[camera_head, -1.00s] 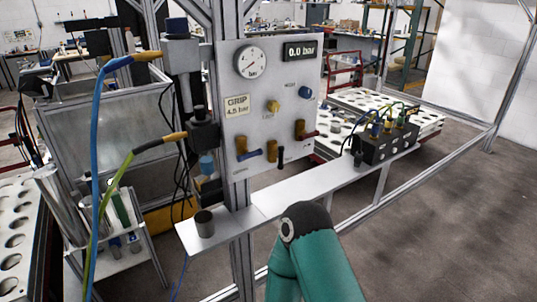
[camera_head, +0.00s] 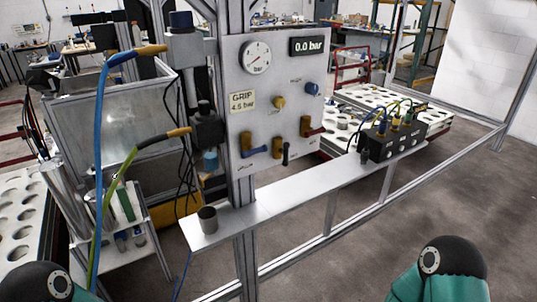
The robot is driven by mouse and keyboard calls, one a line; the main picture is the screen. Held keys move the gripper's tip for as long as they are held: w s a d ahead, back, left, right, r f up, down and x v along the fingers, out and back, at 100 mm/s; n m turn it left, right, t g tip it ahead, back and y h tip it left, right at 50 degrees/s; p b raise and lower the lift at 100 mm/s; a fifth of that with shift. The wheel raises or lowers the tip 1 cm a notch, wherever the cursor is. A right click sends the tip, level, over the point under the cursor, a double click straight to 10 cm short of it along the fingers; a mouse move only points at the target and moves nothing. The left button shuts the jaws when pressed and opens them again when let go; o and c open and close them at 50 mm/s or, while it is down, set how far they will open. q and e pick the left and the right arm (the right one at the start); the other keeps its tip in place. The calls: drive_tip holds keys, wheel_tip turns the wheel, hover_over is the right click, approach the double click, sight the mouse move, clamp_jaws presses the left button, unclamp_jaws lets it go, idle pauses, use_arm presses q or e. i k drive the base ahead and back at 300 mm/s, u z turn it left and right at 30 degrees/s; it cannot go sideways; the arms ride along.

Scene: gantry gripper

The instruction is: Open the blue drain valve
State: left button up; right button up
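A grey panel (camera_head: 231,125) stands on a metal frame. At its lower left is a brass valve body (camera_head: 246,143) with a blue lever handle (camera_head: 256,152); the handle points right and slightly up. The small label below is too blurred to read. A separate round blue knob (camera_head: 312,88) sits at the panel's upper right. A red-handled brass valve (camera_head: 307,127) is at the lower right. Neither gripper shows; only teal links of my arms are at the bottom left and bottom right corners, well apart from the panel.
The digital display (camera_head: 310,45) reads 0.0 bar, beside a round gauge (camera_head: 257,57). A narrow metal shelf (camera_head: 290,195) runs below the panel, with a grey cup (camera_head: 207,219) and a black valve block (camera_head: 392,142). Blue and green hoses (camera_head: 98,150) hang left of the panel.

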sight(244, 154)
drive_tip(key=u, duration=1.45)
drive_tip(key=i, duration=0.1)
drive_tip(key=z, duration=3.1)
drive_tip(key=k, duration=0.5)
drive_tip(key=u, duration=2.6)
drive_tip(key=k, duration=0.1)
drive_tip(key=z, duration=1.25)
drive_tip(key=i, duration=1)
